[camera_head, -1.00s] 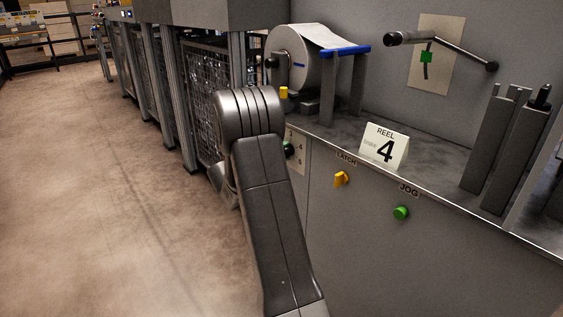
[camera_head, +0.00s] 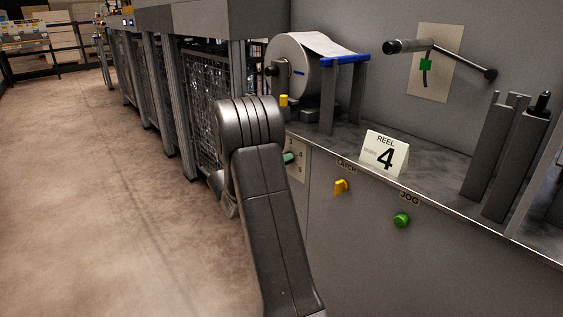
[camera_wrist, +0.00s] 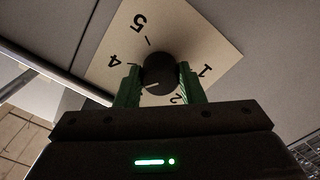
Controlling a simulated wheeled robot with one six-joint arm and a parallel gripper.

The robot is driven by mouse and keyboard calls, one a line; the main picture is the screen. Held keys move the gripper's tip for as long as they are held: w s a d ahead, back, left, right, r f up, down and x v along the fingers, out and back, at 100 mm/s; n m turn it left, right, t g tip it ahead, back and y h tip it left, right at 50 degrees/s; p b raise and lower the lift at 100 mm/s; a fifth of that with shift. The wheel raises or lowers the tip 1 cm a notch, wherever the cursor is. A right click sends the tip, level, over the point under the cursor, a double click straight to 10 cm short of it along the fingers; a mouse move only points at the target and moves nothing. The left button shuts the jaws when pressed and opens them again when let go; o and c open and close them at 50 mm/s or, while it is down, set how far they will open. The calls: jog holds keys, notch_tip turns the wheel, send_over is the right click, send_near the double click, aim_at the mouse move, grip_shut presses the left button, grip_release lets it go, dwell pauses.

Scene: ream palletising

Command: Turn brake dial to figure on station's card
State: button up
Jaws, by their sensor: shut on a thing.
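The brake dial is a dark round knob (camera_wrist: 159,72) with a short white mark on its lower left side in the wrist view. It sits on a pale plate (camera_wrist: 190,38) where 5, 4, 1 and 2 show; a 3 is hidden there. The white mark points down-left, away from the 4, toward the hidden part. My gripper (camera_wrist: 158,84) is shut on the knob, one green finger on each side. In the head view my arm hides most of the dial, and the plate (camera_head: 301,172) shows beside a green finger. The white card (camera_head: 384,154) reads REEL and a large 4.
A yellow latch knob (camera_head: 341,186) and a green jog button (camera_head: 401,220) stick out of the cabinet front right of my arm. A paper reel (camera_head: 294,65) and dark upright posts (camera_head: 510,150) stand on the counter. The floor at left is clear.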

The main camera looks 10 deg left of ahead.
jog(key=m, duration=0.5)
jog(key=shift+f, duration=0.15)
dwell(0.4)
jog(key=o, duration=1)
jog(key=p+v, duration=0.3)
jog(key=v, duration=1)
jog(key=shift+s+a, duration=0.25)
jog(key=shift+s, duration=0.05)
